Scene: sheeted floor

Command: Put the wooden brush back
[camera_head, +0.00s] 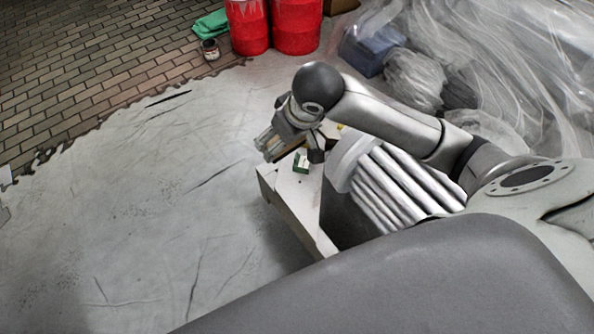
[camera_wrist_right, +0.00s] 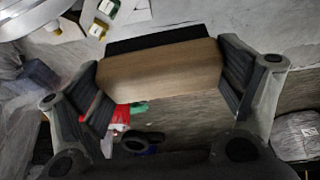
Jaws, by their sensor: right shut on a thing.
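The wooden brush (camera_wrist_right: 160,68) is a tan wooden block with a dark bristle strip along its upper side in the right wrist view. My right gripper (camera_wrist_right: 166,86) is shut on it, with one ridged pad at each end of the block. In the head view my right gripper (camera_head: 272,147) is by the far left corner of a low white table (camera_head: 288,200). The brush is mostly hidden there by the gripper. I cannot tell whether it touches the table. My left gripper is out of view.
A small green-and-white box (camera_head: 301,163) lies on the table close to the gripper. Red buckets (camera_head: 297,25), a green cloth (camera_head: 211,25) and a small jar (camera_head: 210,49) stand at the back. Clear plastic sheeting (camera_head: 490,60) fills the back right. The sheeted floor at left is clear.

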